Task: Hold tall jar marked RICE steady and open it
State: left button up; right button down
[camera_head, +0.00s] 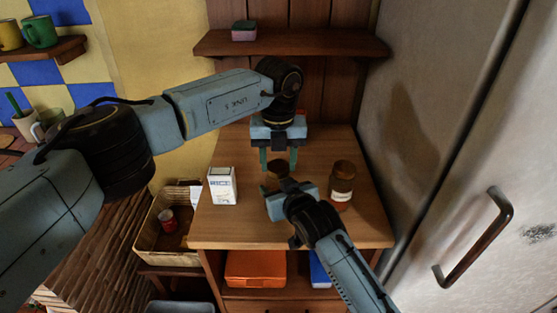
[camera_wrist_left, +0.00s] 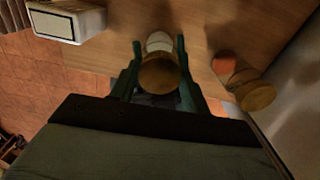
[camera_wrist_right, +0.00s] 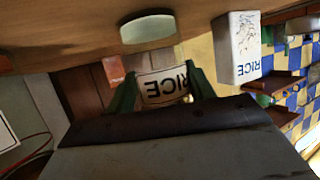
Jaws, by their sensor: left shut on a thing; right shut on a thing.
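The tall RICE jar (camera_head: 277,172) stands on the wooden counter, mostly hidden by my grippers in the head view. Its brown lid (camera_wrist_left: 160,74) is on top of it, between my left gripper's green fingers. My left gripper (camera_head: 278,160) comes down from above and is shut on the lid. My right gripper (camera_head: 281,188) comes in from the front and is shut around the jar body. In the right wrist view, the jar's white RICE label (camera_wrist_right: 162,88) appears upside down between the fingers. I cannot tell whether the lid is loose.
A white box marked RICE (camera_head: 222,186) stands to the left. A brown jar (camera_head: 342,185) stands close on the right, near the fridge (camera_head: 450,130). A shelf (camera_head: 290,45) with a sponge (camera_head: 244,31) is behind. A basket (camera_head: 165,240) with a red can sits at lower left.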

aim_at(278, 166)
pick_arm(q)
jog(key=shift+w+a+r, duration=0.1)
jog(key=shift+r, duration=0.15)
pick_arm(e)
jog(key=shift+d, duration=0.1)
pick_arm(q)
jog(key=shift+r, duration=0.85)
jog(key=shift+r, duration=2)
pick_arm(e)
jog(key=shift+c, duration=2.3)
grip_release()
